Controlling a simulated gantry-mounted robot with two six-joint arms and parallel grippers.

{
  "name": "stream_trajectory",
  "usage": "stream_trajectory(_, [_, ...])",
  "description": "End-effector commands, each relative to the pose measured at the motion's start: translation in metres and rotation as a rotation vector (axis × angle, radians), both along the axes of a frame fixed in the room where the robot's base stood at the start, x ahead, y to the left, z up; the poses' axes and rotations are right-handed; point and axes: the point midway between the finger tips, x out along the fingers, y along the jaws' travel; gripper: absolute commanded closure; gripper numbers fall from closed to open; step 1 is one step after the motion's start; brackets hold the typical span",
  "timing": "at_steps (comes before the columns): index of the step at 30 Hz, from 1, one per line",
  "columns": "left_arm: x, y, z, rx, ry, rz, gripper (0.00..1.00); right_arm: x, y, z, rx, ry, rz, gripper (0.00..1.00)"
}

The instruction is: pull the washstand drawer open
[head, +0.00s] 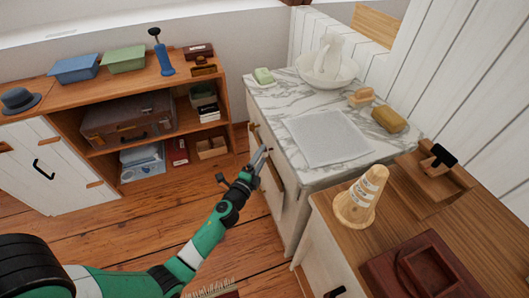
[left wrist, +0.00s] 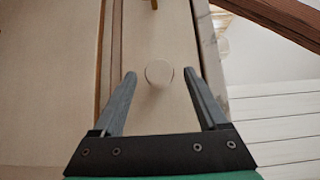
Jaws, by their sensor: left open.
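The washstand has a white marble top (head: 275,95) and a pale front facing left in the head view. My left gripper (head: 261,158) is open beside that front. In the left wrist view a round pale knob (left wrist: 159,72) stands on the pale drawer front (left wrist: 150,30), between the two spread fingers of my left gripper (left wrist: 160,85). A gap shows between the knob and each finger. The drawer looks flush, though the arm hides part of the front in the head view. My right gripper is not in view.
A basin with a jug (head: 328,62), soap and a grey cloth (head: 328,137) are on the marble top. A wooden shelf unit (head: 70,100) with a suitcase (head: 130,122) stands left. A wooden-topped cabinet with a cone (head: 360,200) is at right. The floor between is mostly clear.

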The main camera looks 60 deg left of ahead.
Motion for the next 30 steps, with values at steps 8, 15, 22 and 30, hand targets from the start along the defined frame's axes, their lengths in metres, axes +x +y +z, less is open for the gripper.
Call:
stream_trajectory(8, [0.024,0.019,-0.001,-0.001,-0.001,0.001,0.24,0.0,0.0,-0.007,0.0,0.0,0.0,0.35])
stream_trajectory(15, [0.025,0.02,0.0,-0.001,-0.001,0.001,0.26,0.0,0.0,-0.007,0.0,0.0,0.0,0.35])
stream_trajectory(22, [0.024,0.019,0.0,-0.001,-0.001,0.0,0.67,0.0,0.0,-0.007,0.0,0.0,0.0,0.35])
stream_trajectory(30, [0.024,0.019,0.0,-0.001,-0.001,0.0,1.0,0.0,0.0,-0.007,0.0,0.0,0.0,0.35])
